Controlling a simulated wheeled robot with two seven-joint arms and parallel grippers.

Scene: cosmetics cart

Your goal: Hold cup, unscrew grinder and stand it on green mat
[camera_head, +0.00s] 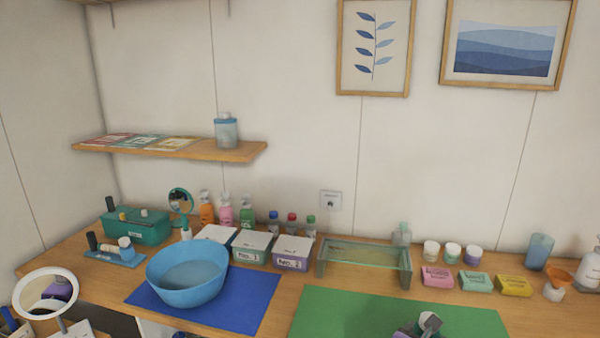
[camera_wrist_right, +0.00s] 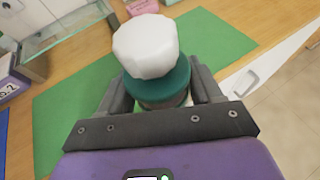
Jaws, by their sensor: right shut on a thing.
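My right gripper (camera_wrist_right: 162,88) is shut on a round object in the right wrist view, which I take to be the grinder (camera_wrist_right: 146,48). It has a white faceted top and a teal collar, with a greyish lower part between the fingers. Its lower end is hidden, so I cannot tell whether a separate cup is under it. The green mat (camera_head: 350,318) lies at the front of the counter, and it also shows beneath the gripper in the wrist view (camera_wrist_right: 62,118). In the head view the right gripper (camera_head: 426,326) is partly cut off at the bottom edge.
A blue bowl (camera_head: 188,274) stands on a blue mat (camera_head: 255,308) left of the green mat. A glass-topped stand (camera_head: 368,256), small jars (camera_head: 452,252) and coloured boxes (camera_head: 475,283) line the green mat's far side. The mat's left part is clear.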

